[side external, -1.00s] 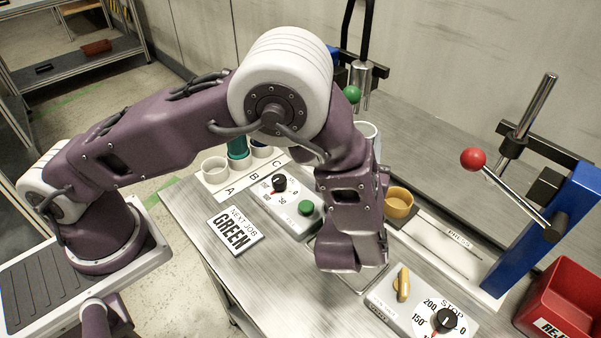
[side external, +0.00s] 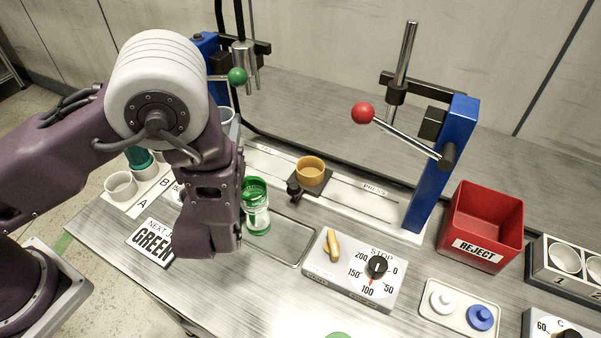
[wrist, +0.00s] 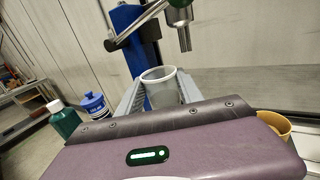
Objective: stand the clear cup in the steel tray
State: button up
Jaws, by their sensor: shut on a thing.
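A red reject bin (side external: 481,226) stands further right. The tray's right part is clear.

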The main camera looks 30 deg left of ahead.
jog(key=w+d+h, duration=0.1)
jog(key=w+d, duration=0.2)
jog(key=d, duration=0.4)
jog(key=w+d+r+m+h, duration=0.1)
jog(key=w+d, duration=0.3)
jog(key=d, duration=0.4)
jog(key=shift+w+d+t, duration=0.15)
jog(key=shift+d+t, duration=0.1)
jog(key=shift+t, duration=0.05)
notch_tip(320, 180, down, 9)
jog(key=shift+f, duration=0.2)
jog(key=shift+f, duration=0.1)
jog(key=o, duration=1.4)
jog(key=shift+f, duration=0.15)
